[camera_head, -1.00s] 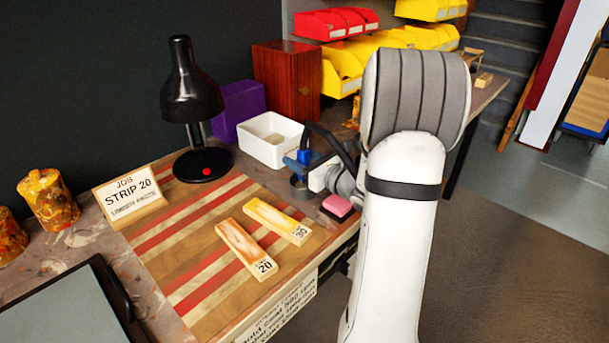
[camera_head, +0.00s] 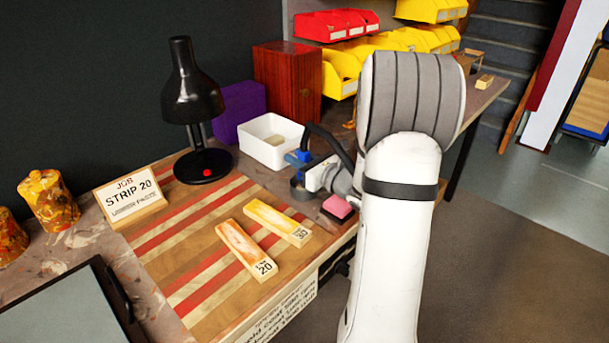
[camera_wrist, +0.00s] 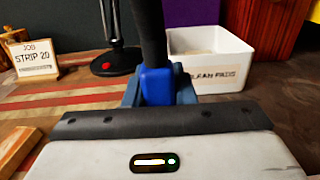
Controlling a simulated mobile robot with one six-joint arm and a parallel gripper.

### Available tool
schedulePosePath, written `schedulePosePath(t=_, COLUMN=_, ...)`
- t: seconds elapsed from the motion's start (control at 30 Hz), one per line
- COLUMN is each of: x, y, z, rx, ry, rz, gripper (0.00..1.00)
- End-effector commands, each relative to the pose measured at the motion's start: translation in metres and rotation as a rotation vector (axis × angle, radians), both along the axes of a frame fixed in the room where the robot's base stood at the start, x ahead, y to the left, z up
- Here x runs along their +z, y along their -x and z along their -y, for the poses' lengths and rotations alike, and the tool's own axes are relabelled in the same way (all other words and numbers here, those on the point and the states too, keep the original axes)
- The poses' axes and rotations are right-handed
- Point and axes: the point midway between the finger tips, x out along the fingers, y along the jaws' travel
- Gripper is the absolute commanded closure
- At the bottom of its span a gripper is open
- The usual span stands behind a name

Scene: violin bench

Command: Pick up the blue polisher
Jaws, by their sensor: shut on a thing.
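The blue polisher (camera_wrist: 158,86) shows in the wrist view between my jaws, with a dark tube rising from its blue part. In the head view its blue part (camera_head: 303,156) is small and partly hidden by my gripper. My gripper (camera_head: 308,165) is shut on it at the right side of the bench, just in front of the white tub. A round grey piece (camera_head: 300,190) shows below the blue part. I cannot tell if the polisher rests on the bench or hangs just above it.
The white tub (camera_wrist: 222,72) marked clean pads stands close behind. A pink block (camera_head: 338,206) lies near the front edge. Labelled strips 20 (camera_head: 246,250) and 30 (camera_head: 277,222) lie on the striped board. A black lamp (camera_head: 193,95) stands at the back left.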

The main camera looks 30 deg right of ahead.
Motion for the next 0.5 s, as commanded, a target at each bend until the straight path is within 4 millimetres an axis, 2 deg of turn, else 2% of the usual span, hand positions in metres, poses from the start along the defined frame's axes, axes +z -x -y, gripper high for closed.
schedulePosePath(t=0.17, x=0.002, y=0.000, z=0.000, rx=0.000, ry=0.001, rz=0.001, gripper=0.99)
schedulePosePath(t=0.27, x=0.011, y=0.000, z=0.000, rx=0.000, ry=0.003, rz=0.004, gripper=0.99)
schedulePosePath(t=0.5, x=0.059, y=0.000, z=0.001, rx=-0.002, ry=0.003, rz=0.005, gripper=0.99)
